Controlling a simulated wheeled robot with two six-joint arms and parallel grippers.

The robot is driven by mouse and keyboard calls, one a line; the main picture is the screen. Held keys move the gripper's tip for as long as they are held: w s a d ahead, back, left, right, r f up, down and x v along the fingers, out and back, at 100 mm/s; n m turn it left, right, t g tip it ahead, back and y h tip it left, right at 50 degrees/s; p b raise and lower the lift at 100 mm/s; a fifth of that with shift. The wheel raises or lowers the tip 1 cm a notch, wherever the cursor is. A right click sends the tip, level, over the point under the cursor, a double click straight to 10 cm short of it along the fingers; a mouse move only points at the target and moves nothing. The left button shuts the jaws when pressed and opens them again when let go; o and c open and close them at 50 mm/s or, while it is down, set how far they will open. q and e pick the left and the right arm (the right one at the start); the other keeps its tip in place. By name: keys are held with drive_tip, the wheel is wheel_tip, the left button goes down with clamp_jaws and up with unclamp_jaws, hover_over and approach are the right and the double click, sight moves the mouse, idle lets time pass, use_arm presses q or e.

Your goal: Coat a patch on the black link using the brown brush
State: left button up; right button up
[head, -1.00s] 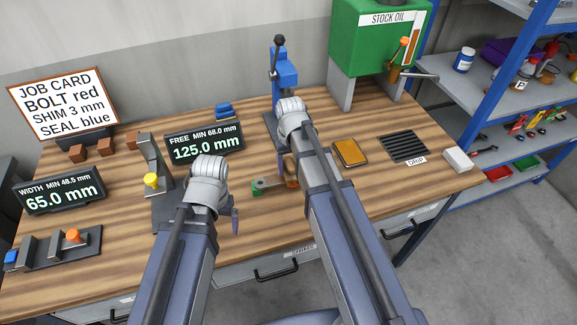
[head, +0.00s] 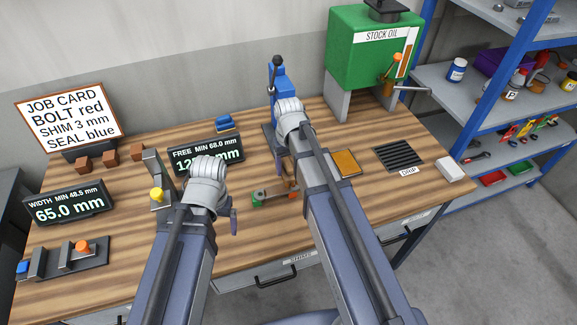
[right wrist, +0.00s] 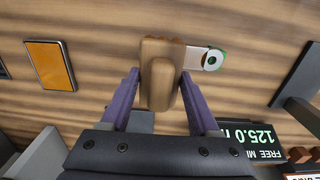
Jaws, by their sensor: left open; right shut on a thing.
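My right gripper (right wrist: 160,85) is shut on the brown brush (right wrist: 162,75), with one purple finger on each side of the brown block. In the right wrist view, a pale grey piece joins the block to a green end (right wrist: 214,60) with a round grey spot. I cannot tell whether this end belongs to the brush. In the head view, the brush (head: 291,184) is mostly hidden by my right arm. I cannot tell whether it touches the bench. My left gripper (head: 232,213) is open over the bench, its jaws mostly hidden. I cannot pick out a black link.
An orange pad (head: 346,161) and a drip grate (head: 398,154) lie right of my right arm. A blue vise-like stand (head: 284,82) and the stock oil tank (head: 345,55) stand behind. Left are a stand with a yellow knob (head: 157,194), two displays and a fixture (head: 88,257).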

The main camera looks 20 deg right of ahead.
sight(288, 163)
drive_tip(key=shift+r, duration=0.1)
wheel_tip(288, 163, up, 3)
drive_tip(key=p, duration=0.3)
drive_tip(key=shift+f, duration=0.2)
idle(0.5)
drive_tip(key=shift+f+b, duration=0.4)
drive_tip(key=shift+b, duration=0.1)
